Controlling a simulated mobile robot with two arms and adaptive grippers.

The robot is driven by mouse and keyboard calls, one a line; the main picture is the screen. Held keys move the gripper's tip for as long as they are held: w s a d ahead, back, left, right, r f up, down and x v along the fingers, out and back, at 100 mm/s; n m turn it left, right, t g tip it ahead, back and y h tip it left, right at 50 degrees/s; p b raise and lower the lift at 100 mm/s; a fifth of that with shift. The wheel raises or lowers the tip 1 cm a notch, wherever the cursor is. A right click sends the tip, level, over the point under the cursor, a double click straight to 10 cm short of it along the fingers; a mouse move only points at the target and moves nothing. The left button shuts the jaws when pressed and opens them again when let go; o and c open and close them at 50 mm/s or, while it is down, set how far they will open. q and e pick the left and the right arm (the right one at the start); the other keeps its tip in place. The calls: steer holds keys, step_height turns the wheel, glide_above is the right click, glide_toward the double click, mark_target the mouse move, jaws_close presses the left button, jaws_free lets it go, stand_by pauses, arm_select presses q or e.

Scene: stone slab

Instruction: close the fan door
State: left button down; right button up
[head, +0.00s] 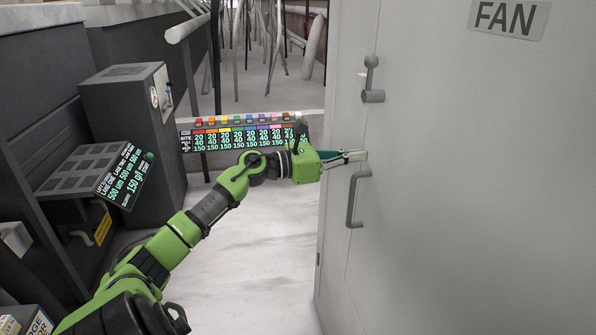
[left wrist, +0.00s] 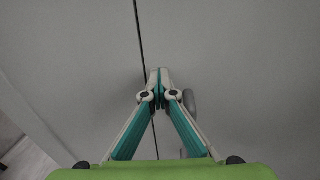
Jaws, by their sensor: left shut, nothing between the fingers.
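The fan door (head: 440,210) is the large grey panel at the right of the head view, with a FAN label (head: 510,17) near its top. A thin dark seam runs down the panel; it also shows in the left wrist view (left wrist: 141,45). A grey handle (head: 354,199) stands out from the panel beside the seam, and it is partly hidden behind my finger in the left wrist view (left wrist: 189,101). My left gripper (head: 364,156) is shut and empty, its tips at the grey panel just above the handle. I cannot tell whether the tips touch. My right gripper is out of view.
A latch (head: 372,80) sits higher on the panel. A dark cabinet (head: 135,140) and a tilted display (head: 125,176) stand at the left. A row of coloured buttons over a number display (head: 240,137) lies behind my arm. The pale floor (head: 262,265) in the middle is clear.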

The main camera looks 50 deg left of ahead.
arm_select(q)
steer(key=shift+a+r, duration=0.2)
steer(key=shift+r, duration=0.35)
steer(key=f+v, duration=0.1)
steer(key=v, duration=1)
steer(key=shift+s, duration=0.45)
steer(key=shift+f, duration=0.1)
